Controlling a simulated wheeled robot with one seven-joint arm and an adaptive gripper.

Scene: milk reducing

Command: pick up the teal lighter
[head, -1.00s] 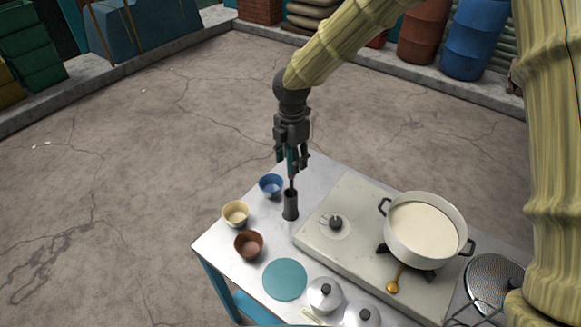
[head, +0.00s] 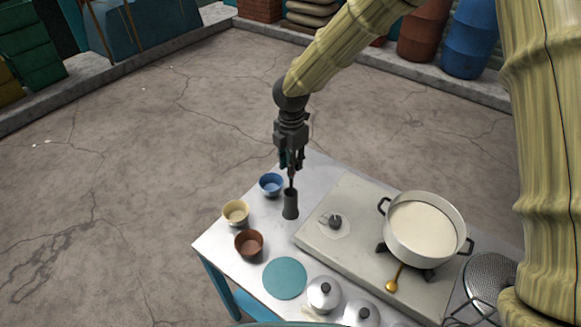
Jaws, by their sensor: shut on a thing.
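The teal lighter (head: 291,180) stands upright, its thin dark rod reaching down to the dark cylindrical holder (head: 290,205) on the table. Its teal handle is mostly hidden between the fingers of my gripper (head: 291,164). My gripper points straight down above the holder and is shut on the lighter's handle. The rod's lower end is at the holder's mouth; how deep it sits inside I cannot tell.
Blue (head: 271,184), cream (head: 235,212) and brown (head: 249,243) bowls stand left of the holder. The stove (head: 330,255) with a pot of milk (head: 424,232) is to the right. A teal disc (head: 285,278) and lids (head: 323,293) lie in front.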

